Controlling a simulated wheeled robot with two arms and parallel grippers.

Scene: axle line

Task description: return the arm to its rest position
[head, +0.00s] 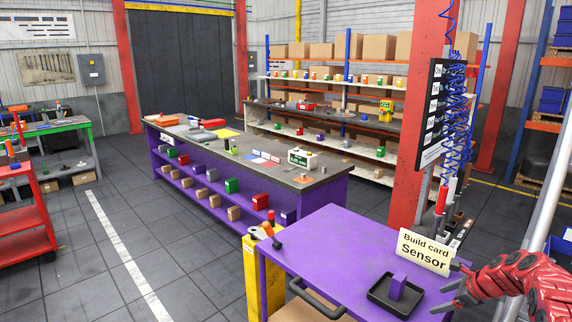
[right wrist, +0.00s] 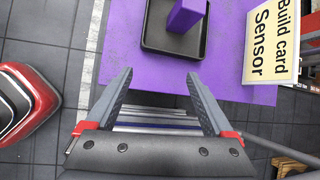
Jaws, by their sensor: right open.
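My right arm comes in from the right of the head view. Its right gripper (head: 452,289) is open and empty at the right edge of the purple cart top (head: 330,240). In the right wrist view the spread fingers of the gripper (right wrist: 159,76) have nothing between them. A purple block (head: 397,286) stands upright in a black tray (head: 376,296) on the cart, apart from the fingers. The block (right wrist: 186,15) and the tray (right wrist: 150,40) also show beyond the fingertips in the wrist view. My left gripper is not in view.
A "Build card Sensor" sign (head: 424,251) stands on the cart close to my right gripper. A red pillar (head: 418,130) and coiled blue hoses (head: 456,100) rise behind it. A long purple workbench (head: 325,182) stands further back. Open floor lies at the left.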

